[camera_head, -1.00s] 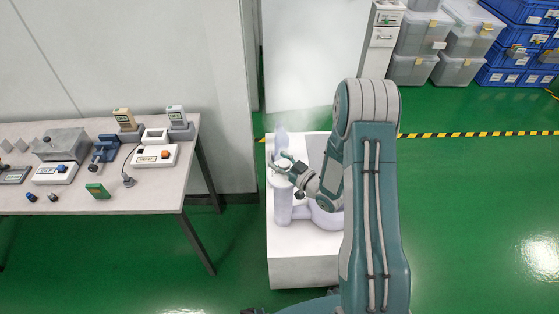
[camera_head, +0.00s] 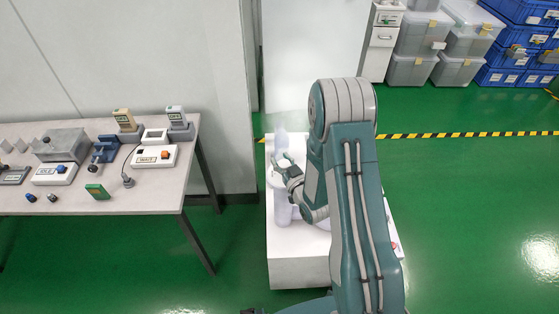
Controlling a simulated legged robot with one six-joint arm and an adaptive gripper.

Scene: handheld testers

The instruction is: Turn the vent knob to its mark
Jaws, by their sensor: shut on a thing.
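My gripper (camera_head: 281,167) is at the top of a pale, translucent upright form (camera_head: 283,210) on a white pedestal (camera_head: 297,272). Its fingers are closed at the upper left part of that form, but they are small and pale, and I cannot make out exactly what is between them. The vent knob and its mark cannot be told apart at this size. My arm covers the right part of the pedestal top. A small red spot (camera_head: 394,246) shows on the pedestal's right side.
A white panel (camera_head: 315,50) stands behind the pedestal. Clear bins (camera_head: 412,70) and blue crates (camera_head: 500,78) are at the back right. The green floor at the right is clear.

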